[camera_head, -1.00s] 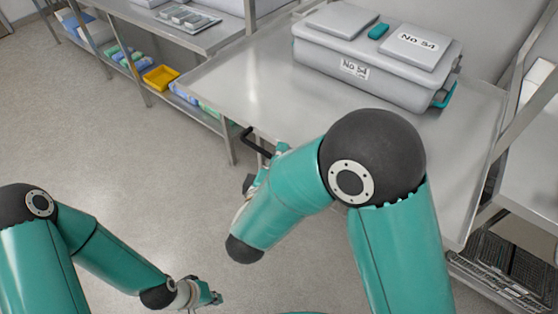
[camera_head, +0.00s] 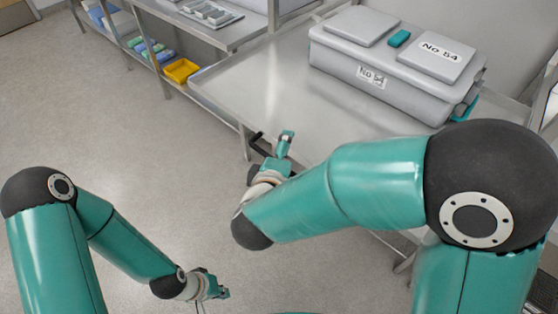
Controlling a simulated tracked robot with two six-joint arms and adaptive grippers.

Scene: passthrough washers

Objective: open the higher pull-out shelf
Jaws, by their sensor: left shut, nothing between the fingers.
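A steel shelf surface (camera_head: 262,88) with a raised rim spans the upper middle. A black bar handle (camera_head: 257,143) shows at its front edge, partly hidden by my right gripper. My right gripper (camera_head: 285,145) is beside the handle, one teal finger pointing up; I cannot tell whether it touches the handle or how far apart its fingers are. My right arm hides much of the shelf's front edge and what lies below it. My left gripper (camera_head: 218,291) is shut and empty, low over the floor, well away from the shelf.
A grey lidded box (camera_head: 385,75) labelled No 54 stands on the shelf surface. At the upper left, a steel bench (camera_head: 205,30) has a yellow bin (camera_head: 181,70) on its lower level. The floor (camera_head: 105,125) at left is clear.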

